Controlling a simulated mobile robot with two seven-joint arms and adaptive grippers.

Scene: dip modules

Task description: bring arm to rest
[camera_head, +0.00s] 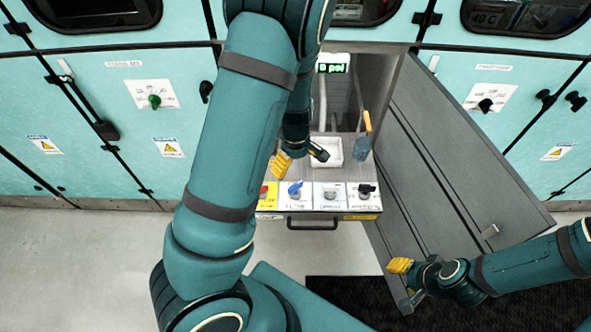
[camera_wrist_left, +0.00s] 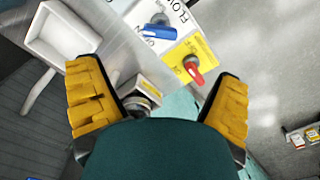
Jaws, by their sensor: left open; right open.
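My left gripper (camera_head: 300,159) is open and empty above the pull-out unit in the open cabinet, just left of the white tray. In the left wrist view its two yellow fingers (camera_wrist_left: 158,105) are spread wide with nothing between them. My large left arm crosses the middle of the head view and hides part of the cabinet. My right gripper (camera_head: 402,283) is at the lower right, in front of the open grey door (camera_head: 435,150). Its yellow fingertip shows, and it holds nothing that I can see.
The panel has a blue-handled valve (camera_head: 295,188), a red-handled valve (camera_wrist_left: 194,74) and a black switch (camera_head: 366,189). A white tray (camera_head: 329,150) sits behind them, with an orange-and-blue tool (camera_head: 364,140) to its right. A drawer handle (camera_head: 313,225) juts forward. Floor (camera_head: 80,260) is clear at left.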

